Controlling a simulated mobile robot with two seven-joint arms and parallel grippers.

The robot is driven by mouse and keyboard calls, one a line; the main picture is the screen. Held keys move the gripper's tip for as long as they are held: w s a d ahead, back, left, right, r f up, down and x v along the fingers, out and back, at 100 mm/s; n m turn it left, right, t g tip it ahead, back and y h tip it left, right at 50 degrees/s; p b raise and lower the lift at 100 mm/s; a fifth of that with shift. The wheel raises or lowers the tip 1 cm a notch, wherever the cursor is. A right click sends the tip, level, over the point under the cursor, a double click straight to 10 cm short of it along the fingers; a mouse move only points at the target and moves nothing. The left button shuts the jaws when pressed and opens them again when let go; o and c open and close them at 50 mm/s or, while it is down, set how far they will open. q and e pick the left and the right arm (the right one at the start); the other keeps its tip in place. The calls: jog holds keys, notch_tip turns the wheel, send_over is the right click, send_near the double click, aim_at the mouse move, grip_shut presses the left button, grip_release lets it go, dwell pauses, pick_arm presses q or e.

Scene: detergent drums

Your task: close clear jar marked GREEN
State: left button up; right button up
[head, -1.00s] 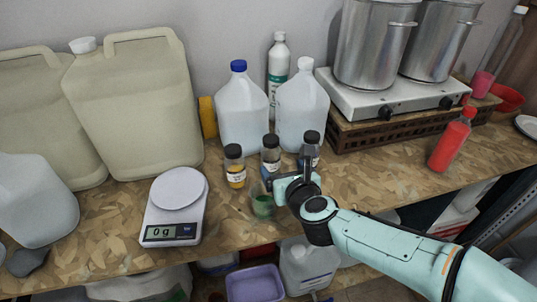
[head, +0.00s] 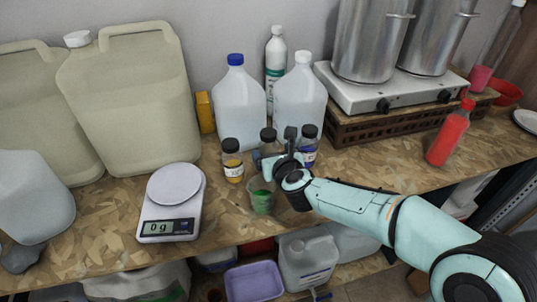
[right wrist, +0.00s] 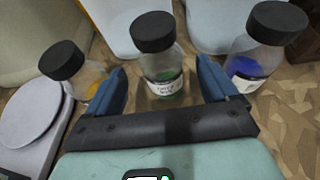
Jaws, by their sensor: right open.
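The clear jar with green contents (right wrist: 160,75) stands upright in the middle of a row of jars and has a black cap (right wrist: 154,31) on top. Its white label is too blurred to read surely. In the head view its black cap (head: 268,134) shows behind my right gripper (head: 272,158), which hides most of its body. My right gripper (right wrist: 168,82) is open, with one blue finger on each side of the green jar in the wrist view. I cannot tell whether the fingers touch it. My left gripper is not in view.
A jar with yellow contents (head: 233,168) stands left and one with blue-purple contents (head: 308,150) right, both black-capped. A cup with green contents (head: 261,200) stands in front, near the table edge. A scale (head: 170,222) is left; large jugs (head: 240,100) stand behind.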

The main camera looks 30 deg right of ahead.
aim_at(271, 150)
jog(key=shift+x, duration=2.6)
jog(key=shift+d, duration=0.1)
jog(key=shift+s, duration=0.1)
jog(key=c, duration=1.2)
jog(key=shift+o, duration=0.2)
jog(key=shift+r, duration=0.15)
